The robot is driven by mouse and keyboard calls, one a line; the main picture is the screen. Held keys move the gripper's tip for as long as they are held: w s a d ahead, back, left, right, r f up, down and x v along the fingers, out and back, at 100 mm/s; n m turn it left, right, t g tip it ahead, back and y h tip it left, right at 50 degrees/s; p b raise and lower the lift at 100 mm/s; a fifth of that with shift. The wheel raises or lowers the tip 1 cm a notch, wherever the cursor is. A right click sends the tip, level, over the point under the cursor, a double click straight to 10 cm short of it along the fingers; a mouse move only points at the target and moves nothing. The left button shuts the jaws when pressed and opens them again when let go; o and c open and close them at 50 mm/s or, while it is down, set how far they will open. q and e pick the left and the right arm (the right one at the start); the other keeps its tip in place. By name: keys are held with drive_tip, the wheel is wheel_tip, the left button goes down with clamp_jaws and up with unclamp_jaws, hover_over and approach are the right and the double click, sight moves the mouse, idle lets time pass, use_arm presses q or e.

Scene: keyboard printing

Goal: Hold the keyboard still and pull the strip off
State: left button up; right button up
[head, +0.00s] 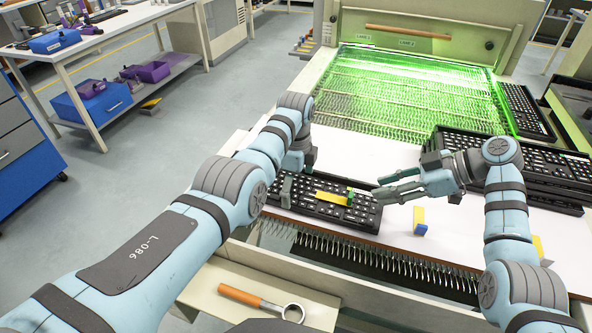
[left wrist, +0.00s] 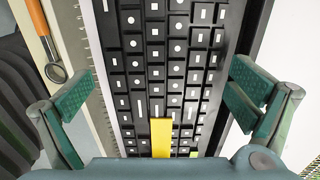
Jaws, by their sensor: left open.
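The black keyboard (head: 362,216) with white-marked keys lies on the white tabletop near its front edge. It runs up through the middle of the left wrist view (left wrist: 155,68). A yellow strip (head: 332,198) lies across its keys, with a small green piece (head: 350,192) at its right end; the strip also shows in the left wrist view (left wrist: 161,138). My left gripper (head: 298,176) is open over the keyboard's left end, its fingers on either side of the keyboard. My right gripper (head: 376,187) is open and empty, right of the green piece, fingertips pointing left and apart from it.
A small yellow and blue piece (head: 419,222) stands right of the keyboard. Stacked black keyboards (head: 560,175) lie at the right. A green-lit machine bed (head: 410,92) is behind. An orange-handled tool (head: 240,296) lies on the front ledge. White tabletop (head: 365,152) behind the keyboard is clear.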

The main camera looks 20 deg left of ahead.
sight(352, 195)
use_arm(q)
drive_tip(key=shift+f, duration=0.15)
drive_tip(key=shift+c, duration=0.2)
drive_tip(key=c, duration=1.4)
drive_tip(key=shift+c, duration=0.2)
